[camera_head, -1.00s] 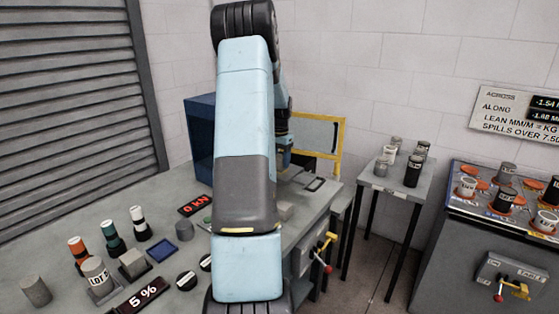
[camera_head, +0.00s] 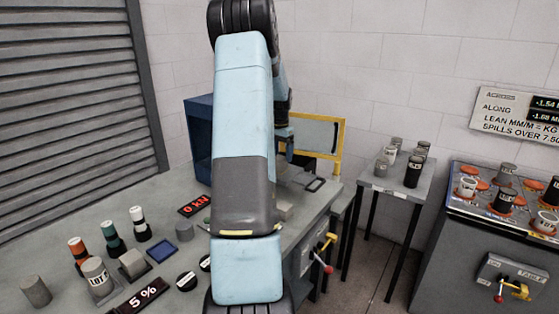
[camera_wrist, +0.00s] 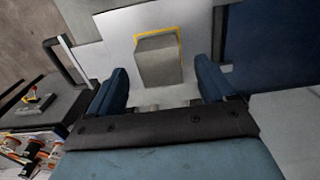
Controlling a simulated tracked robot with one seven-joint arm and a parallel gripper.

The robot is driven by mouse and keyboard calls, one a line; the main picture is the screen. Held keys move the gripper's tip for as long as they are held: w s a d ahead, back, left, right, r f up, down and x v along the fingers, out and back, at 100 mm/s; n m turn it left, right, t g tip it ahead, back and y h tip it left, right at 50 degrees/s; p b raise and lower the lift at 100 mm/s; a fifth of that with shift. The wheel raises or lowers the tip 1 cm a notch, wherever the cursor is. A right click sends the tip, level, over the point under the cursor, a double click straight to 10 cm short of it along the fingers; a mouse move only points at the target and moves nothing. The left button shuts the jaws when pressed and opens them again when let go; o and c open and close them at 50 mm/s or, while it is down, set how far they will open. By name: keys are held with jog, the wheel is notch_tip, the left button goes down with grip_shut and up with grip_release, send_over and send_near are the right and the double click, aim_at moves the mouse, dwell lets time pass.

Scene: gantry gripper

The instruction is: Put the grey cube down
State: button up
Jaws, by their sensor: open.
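The grey cube (camera_wrist: 158,60) shows in the wrist view, between and just beyond my two fingers. It sits on a pale surface inside a yellow outline, part of which shows along its top and right edges. My gripper (camera_wrist: 163,86) is open, with one blue finger on either side and a visible gap to the cube. I cannot tell its exact height above the surface. In the head view my arm hides most of the gripper and that cube.
Several cylinders, a block (camera_head: 132,262) and a blue square (camera_head: 161,248) occupy the bench's left part. A side table (camera_head: 402,185) holds several cups.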

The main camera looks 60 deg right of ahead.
aim_at(280, 158)
notch_tip(280, 158, up, 9)
dwell(0.3)
jog(key=shift+f, duration=0.1)
dwell(1.1)
